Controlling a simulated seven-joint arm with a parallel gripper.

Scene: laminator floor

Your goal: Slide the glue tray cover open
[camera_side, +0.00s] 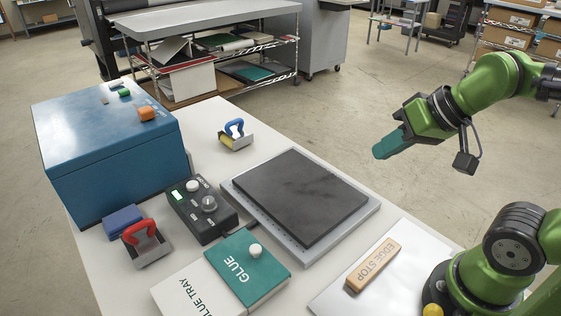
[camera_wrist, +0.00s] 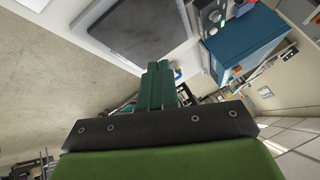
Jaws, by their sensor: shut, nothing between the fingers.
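The glue tray (camera_side: 190,293) is a white box at the front of the table in the side view. Its green cover (camera_side: 236,272), lettered GLUE and with a white round knob (camera_side: 255,250), lies over the right part of the tray. White surface lettered GLUE TRAY shows to its left. My gripper (camera_side: 380,152) is up in the air at the right, well away from the cover, with teal fingers pointing down left. The fingers are shut and empty. In the wrist view the fingers (camera_wrist: 158,72) are together, and the glue tray is not clearly visible there.
A dark slab on a grey plate (camera_side: 228,190) fills the table's middle. A control box (camera_side: 205,228), a red-handled tool (camera_side: 140,236) and a blue-handled tool (camera_side: 235,130) stand nearby. A blue cabinet (camera_side: 75,190) is at left. A wooden EDGE STOP block (camera_side: 373,264) lies at right.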

